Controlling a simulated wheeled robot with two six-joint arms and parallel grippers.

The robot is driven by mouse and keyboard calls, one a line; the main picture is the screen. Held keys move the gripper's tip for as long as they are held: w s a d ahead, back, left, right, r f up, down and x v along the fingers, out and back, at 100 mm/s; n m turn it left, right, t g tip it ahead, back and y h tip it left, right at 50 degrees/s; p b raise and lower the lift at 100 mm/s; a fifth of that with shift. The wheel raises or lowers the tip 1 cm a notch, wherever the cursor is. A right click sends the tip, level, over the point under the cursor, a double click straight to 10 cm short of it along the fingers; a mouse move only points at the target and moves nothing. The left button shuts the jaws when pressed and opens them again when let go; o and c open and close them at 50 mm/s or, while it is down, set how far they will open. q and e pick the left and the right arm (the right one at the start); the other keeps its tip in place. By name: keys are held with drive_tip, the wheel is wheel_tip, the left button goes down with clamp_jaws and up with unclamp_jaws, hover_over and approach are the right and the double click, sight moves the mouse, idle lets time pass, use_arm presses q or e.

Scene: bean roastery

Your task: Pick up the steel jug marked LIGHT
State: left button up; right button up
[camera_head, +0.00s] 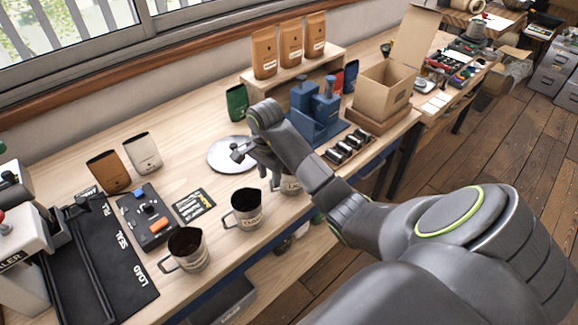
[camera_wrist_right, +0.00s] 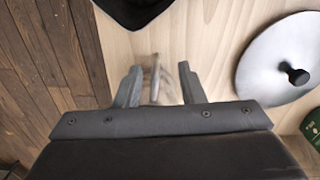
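A steel jug (camera_head: 290,186), its label partly covered but seeming to start with L, stands near the table's front edge, mostly hidden behind my right gripper. My right gripper (camera_head: 268,174) points down over this jug's left side. In the right wrist view my right gripper (camera_wrist_right: 160,85) is open, with a pale, thin, handle-like part (camera_wrist_right: 155,78) between its fingers; I cannot tell whether they touch it. A second steel jug (camera_head: 246,212) with dark contents stands left of it. A third (camera_head: 188,252) stands further left. My left gripper is out of view.
A round metal lid (camera_head: 222,156) with a black knob lies behind the gripper. A blue device (camera_head: 315,115) and a rack of dark cylinders (camera_head: 349,146) stand to the right.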

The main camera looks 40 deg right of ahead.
sight(271, 180)
drive_tip(key=shift+s+f+b, duration=0.15)
drive_tip(key=shift+f+b, duration=0.3)
drive_tip(key=shift+f, duration=0.35)
drive_tip(key=shift+s+f+b, duration=0.1)
drive_tip(key=shift+f+b, duration=0.35)
drive_tip(key=shift+f, duration=0.3)
drive_tip(key=shift+f+p, duration=0.3)
drive_tip(key=shift+f, duration=0.9)
drive_tip(key=shift+c, duration=0.4)
clamp_jaws()
